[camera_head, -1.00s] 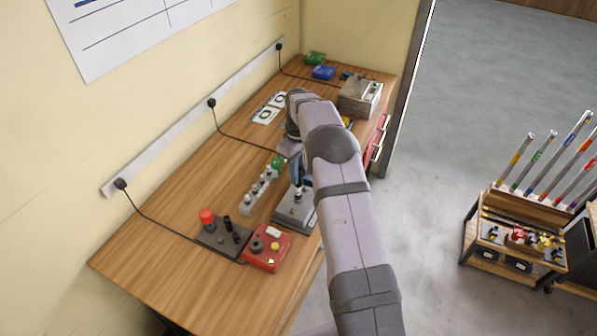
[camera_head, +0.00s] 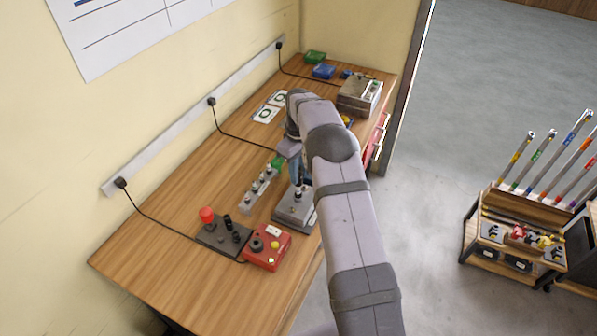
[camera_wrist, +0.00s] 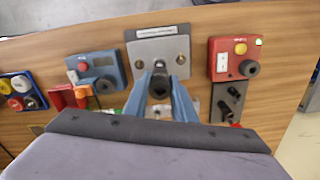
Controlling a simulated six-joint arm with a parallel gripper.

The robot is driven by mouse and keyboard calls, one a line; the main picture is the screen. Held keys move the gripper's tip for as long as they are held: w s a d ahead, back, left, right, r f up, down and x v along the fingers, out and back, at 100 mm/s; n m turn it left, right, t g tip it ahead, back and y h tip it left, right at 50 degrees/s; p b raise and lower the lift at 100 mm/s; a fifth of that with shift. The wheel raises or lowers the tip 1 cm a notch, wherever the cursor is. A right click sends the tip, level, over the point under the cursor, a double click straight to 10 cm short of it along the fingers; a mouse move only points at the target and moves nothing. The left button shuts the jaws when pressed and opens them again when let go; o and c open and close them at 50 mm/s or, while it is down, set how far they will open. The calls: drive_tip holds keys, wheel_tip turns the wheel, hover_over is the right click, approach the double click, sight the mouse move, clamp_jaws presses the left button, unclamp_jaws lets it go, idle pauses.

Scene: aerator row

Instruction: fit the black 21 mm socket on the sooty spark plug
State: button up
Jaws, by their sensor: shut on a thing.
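My gripper (camera_wrist: 160,95) has blue fingers that are shut on a dark, round piece (camera_wrist: 160,84), which looks like the black socket. The fingers stand close over a grey metal plate (camera_wrist: 142,47) with two brass studs. In the head view, my gripper (camera_head: 297,183) is above the same plate (camera_head: 290,217), with a dark upright part under the fingertips. I cannot tell whether the held piece touches it. A pale rack (camera_head: 247,206) with several upright spark plugs stands left of the plate. Which plug is sooty cannot be told.
A dark tray (camera_head: 210,238) with a red knob and black sockets and a red box (camera_head: 267,248) stand in front of the plate. A metal box (camera_head: 352,98) and green and blue cases (camera_head: 324,71) are at the back. The table's front left is clear.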

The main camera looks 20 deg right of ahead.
sight(299, 185)
drive_tip(key=shift+f, duration=0.15)
drive_tip(key=shift+f+b, duration=0.3)
drive_tip(key=shift+f, duration=0.05)
drive_tip(key=shift+f+b, duration=1.45)
drive_tip(key=shift+f, duration=1)
drive_tip(key=o, duration=1.1)
drive_tip(key=shift+o, duration=0.2)
drive_tip(key=shift+r+p, duration=2.3)
drive_tip(key=shift+r, duration=1.25)
